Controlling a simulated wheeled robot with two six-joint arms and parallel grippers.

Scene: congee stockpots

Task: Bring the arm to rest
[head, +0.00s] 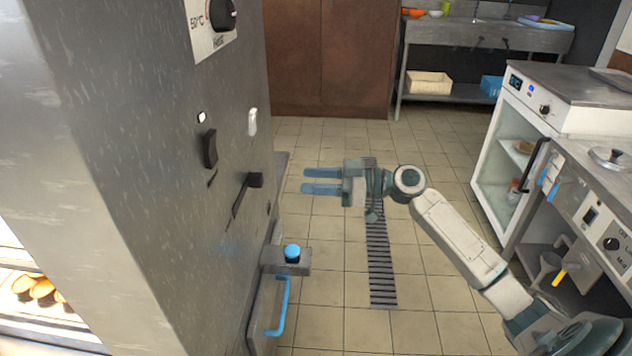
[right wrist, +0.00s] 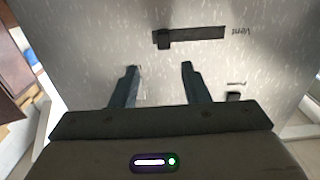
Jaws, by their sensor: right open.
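My right arm comes in from the lower right of the head view. Its gripper (head: 322,181) points left, with the two blue fingers apart and nothing between them. It is over the tiled floor, to the right of a tall grey metal cabinet (head: 150,150). In the right wrist view the open fingers (right wrist: 158,85) point at a speckled grey panel (right wrist: 105,40) with a dark lever (right wrist: 190,37) beside the word "Vent". The fingertips appear apart from the panel. My left gripper is not in view.
The cabinet side bears a dark lever (head: 240,194), a blue knob (head: 292,252) and a blue handle (head: 280,308). A glass-doored white appliance (head: 510,150) and a counter with a pot lid (head: 612,158) stand at right. A sink bench (head: 480,36) stands at the back. The floor between is clear.

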